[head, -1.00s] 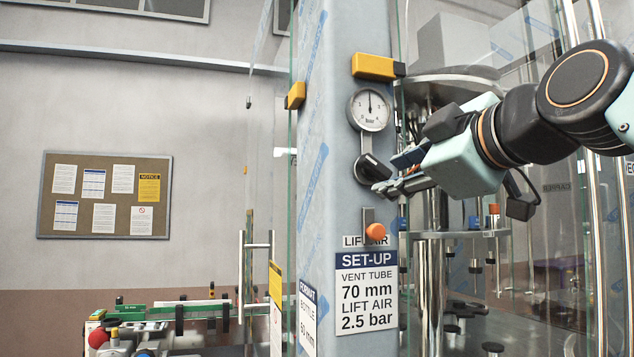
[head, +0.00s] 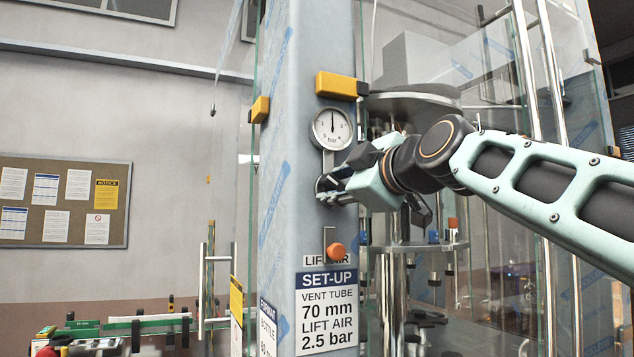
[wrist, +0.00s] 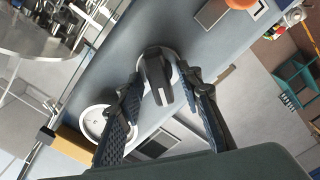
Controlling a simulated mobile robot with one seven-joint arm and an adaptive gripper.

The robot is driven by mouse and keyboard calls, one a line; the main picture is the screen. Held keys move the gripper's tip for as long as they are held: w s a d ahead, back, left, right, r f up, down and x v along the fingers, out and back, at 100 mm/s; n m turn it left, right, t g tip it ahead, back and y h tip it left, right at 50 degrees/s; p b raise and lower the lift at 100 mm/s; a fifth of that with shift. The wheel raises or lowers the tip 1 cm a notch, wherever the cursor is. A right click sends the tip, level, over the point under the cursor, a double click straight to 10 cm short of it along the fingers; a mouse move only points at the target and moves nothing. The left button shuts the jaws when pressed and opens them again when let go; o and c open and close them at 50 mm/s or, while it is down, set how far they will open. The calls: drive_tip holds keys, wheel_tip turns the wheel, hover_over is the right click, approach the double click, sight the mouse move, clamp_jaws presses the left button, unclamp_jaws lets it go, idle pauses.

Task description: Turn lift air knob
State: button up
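The lift air knob (wrist: 155,75) is black with a raised bar grip on a round base, seen in the wrist view on the grey-blue column. My gripper (wrist: 160,80) is open, with one finger on each side of the knob and small gaps visible. In the head view my gripper (head: 326,190) is at the column and mostly hides the knob. The round pressure gauge (head: 332,129) sits just above, its needle about upright. It also shows in the wrist view (wrist: 92,122). The set-up sign (head: 327,312) below reads lift air 2.5 bar.
An orange knob (head: 336,251) on a small bracket sits below my gripper, above the sign. A yellow block (head: 336,85) juts out above the gauge. Glass panels and a metal machine with a round plate (head: 420,246) stand close on the right.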

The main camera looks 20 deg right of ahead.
drive_tip(key=shift+c, duration=0.5)
clamp_jaws()
drive_tip(key=m+b, duration=0.1)
drive_tip(key=m, duration=0.3)
drive_tip(key=shift+d, duration=0.1)
drive_tip(key=m, duration=0.4)
drive_tip(key=shift+d+r+m, duration=0.1)
drive_tip(key=shift+m, duration=0.2)
drive_tip(key=m, duration=0.4)
drive_tip(key=shift+d, duration=0.1)
drive_tip(key=shift+m, duration=2.2)
